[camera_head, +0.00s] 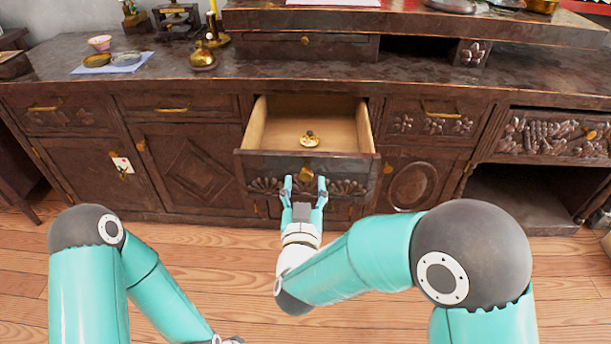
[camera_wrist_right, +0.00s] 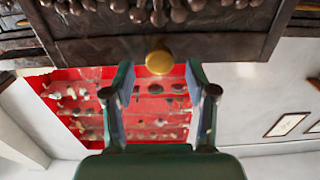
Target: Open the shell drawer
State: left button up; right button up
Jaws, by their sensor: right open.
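The shell drawer (camera_head: 260,165) stands pulled out in the middle of the dark cabinet, its pale wooden inside showing. Its front carries carved shells and a round brass knob (camera_head: 307,171). A small golden object (camera_head: 309,140) lies inside. My right gripper (camera_head: 305,182) is open in front of the drawer, its fingers pointing at the front. In the right wrist view the knob (camera_wrist_right: 159,62) appears between the two fingertips (camera_wrist_right: 158,68); I cannot tell whether they touch it. My left arm is at the lower left, and its gripper fingers are outside the picture.
Closed drawers (camera_head: 172,107) and doors flank the open drawer. The wooden floor (camera_head: 225,265) in front is clear.

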jog(key=shift+s, duration=1.65)
jog(key=w+d+f+m+g+h, duration=0.1)
jog(key=w+d+f+h, duration=0.1)
jog(key=d+f, duration=0.3)
jog(key=w+d+f+m+g+h, duration=0.1)
jog(key=d+f+h, duration=0.15)
jog(key=d, duration=0.45)
jog(key=s+d+f+g+y, duration=0.1)
jog(key=s+d+f+g, duration=0.15)
jog(key=d+f, duration=0.4)
jog(key=s+d+f+g+y, duration=0.1)
jog(key=s+d+f+g, duration=0.15)
jog(key=f, duration=0.65)
jog(key=s+f+g+y, duration=0.3)
jog(key=s+f+g, duration=0.1)
jog(key=s+f, duration=0.4)
jog(key=s+a+f+g+y, duration=0.4)
jog(key=s+a+g, duration=0.25)
jog(key=s, duration=0.55)
notch_tip(320, 180, up, 38)
jog(key=p, duration=3.8)
jog(key=shift+s+a, duration=0.3)
jog(key=shift+s, duration=0.05)
